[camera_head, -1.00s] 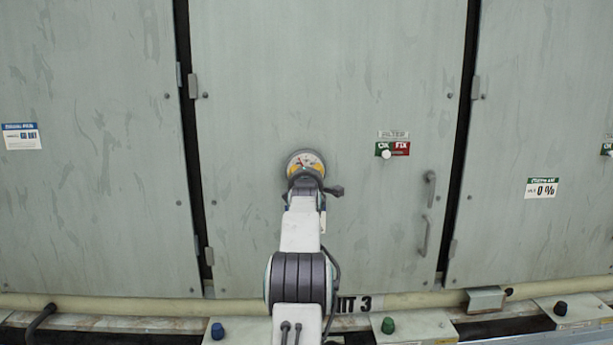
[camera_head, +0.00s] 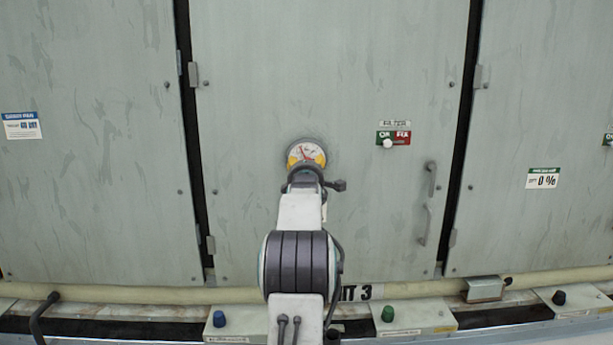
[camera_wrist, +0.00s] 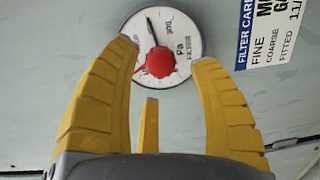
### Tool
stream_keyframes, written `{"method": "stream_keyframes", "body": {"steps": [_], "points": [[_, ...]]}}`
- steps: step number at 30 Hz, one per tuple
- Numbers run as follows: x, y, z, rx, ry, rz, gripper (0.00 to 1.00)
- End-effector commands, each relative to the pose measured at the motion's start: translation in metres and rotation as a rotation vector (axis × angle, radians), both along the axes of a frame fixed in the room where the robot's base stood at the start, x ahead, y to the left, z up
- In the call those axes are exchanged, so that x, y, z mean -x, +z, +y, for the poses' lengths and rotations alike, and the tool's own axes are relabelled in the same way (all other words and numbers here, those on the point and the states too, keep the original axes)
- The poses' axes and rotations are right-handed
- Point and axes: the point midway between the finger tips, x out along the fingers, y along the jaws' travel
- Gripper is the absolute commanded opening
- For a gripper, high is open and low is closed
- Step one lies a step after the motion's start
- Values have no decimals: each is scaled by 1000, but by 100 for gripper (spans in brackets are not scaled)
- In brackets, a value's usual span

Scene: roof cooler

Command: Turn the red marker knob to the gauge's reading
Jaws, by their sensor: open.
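The round white gauge (camera_wrist: 178,28) is on the grey panel, and its dial also shows in the head view (camera_head: 306,149). Its face is marked "Pa", and a thin black needle points up and slightly left. The red marker knob (camera_wrist: 160,62) sits at the lower middle of the dial, with a thin red pointer reaching left and slightly down. My gripper (camera_wrist: 167,50) is open, its yellow fingers on either side of the knob with gaps between. I cannot tell how far the tips are from the dial. In the head view my gripper (camera_head: 306,163) covers the gauge's lower part.
A filter card (camera_wrist: 270,30) is right of the gauge. A green-and-red label (camera_head: 402,138) with a white knob (camera_head: 387,144) and a door handle (camera_head: 428,200) are on the panel to the right. A pipe (camera_head: 120,295) runs along the bottom. The panel left of the gauge is clear.

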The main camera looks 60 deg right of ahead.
Motion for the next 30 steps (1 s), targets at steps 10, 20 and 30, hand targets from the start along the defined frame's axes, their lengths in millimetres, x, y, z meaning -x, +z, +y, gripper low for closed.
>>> {"method": "stream_keyframes", "body": {"steps": [10,20,30], "points": [[22,2,38,1,-1,0,56],[35,3,63,1,-1,0,56],[38,3,69,1,-1,0,56]]}}
